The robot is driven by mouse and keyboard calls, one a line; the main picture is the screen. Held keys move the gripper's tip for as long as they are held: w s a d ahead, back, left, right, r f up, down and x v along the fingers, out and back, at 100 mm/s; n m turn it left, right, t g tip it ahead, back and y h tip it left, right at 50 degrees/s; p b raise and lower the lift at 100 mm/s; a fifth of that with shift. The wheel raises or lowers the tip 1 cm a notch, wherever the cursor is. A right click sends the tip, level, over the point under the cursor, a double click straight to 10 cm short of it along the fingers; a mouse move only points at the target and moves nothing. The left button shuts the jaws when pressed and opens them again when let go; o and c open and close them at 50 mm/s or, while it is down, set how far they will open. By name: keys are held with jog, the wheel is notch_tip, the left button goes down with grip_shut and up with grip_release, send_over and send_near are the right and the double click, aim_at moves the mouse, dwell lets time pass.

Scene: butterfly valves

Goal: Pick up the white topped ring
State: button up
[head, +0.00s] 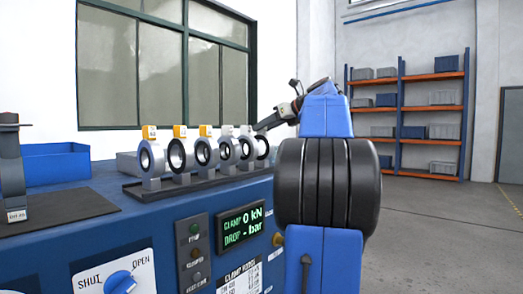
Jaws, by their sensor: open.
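A row of several upright rings stands on a dark tray (132,192) on the blue bench. The left rings, such as the nearest one (145,158), have orange-yellow tops. Toward the right end, two rings have pale, white or light grey tops: one ring (227,130) and its right neighbour (245,130). I cannot tell which of them is truly white. A last ring (263,146) is at the far right end, its top not clear. My gripper (262,127) is small and dark at the row's right end, above the last rings. It is open, and no ring is seen lifted.
A blue bin (55,163) and a dark upright fixture (12,170) stand at the left. The bench front has a display (240,226) and a shut/open knob (120,283). Shelves (432,115) stand far back right. The floor at right is clear.

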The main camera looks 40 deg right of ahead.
aim_at(258, 132)
jog(key=shift+f+x, duration=0.2)
jog(key=shift+x, duration=1.35)
jog(key=shift+f+x, duration=0.2)
jog(key=shift+x, duration=1.35)
jog(key=shift+s+a, duration=0.15)
jog(key=shift+s, duration=0.1)
grip_shut()
